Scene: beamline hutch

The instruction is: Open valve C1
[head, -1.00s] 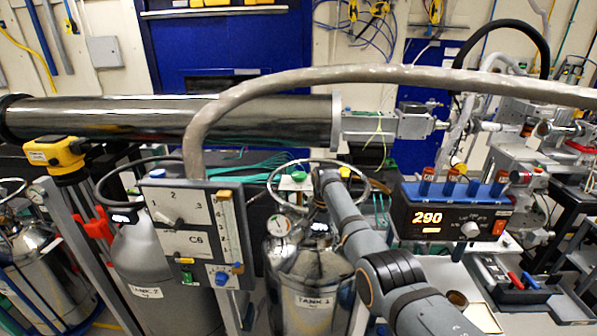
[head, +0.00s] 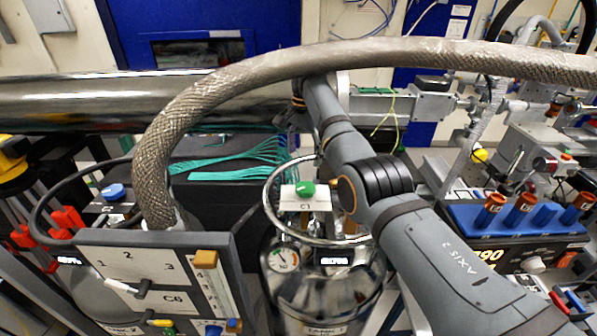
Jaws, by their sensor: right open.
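Valve C1 is a green knob (head: 305,188) above a white plate (head: 305,204) marked C1. It sits on top of the shiny steel tank (head: 322,292), inside the tank's round handle ring (head: 271,192). My right arm comes in from the lower right and reaches past the knob's right side. My right gripper (head: 299,118) is at the arm's far end, small, dark and partly lost against the dark background below the hose. It is above the knob in the picture, apart from it, and holds nothing I can see. My left gripper is not in view.
A thick braided hose (head: 300,66) arches across in front of the arm's far end. A pressure gauge (head: 283,260) is below the knob. A blue-topped controller (head: 470,216) stands right of the arm.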

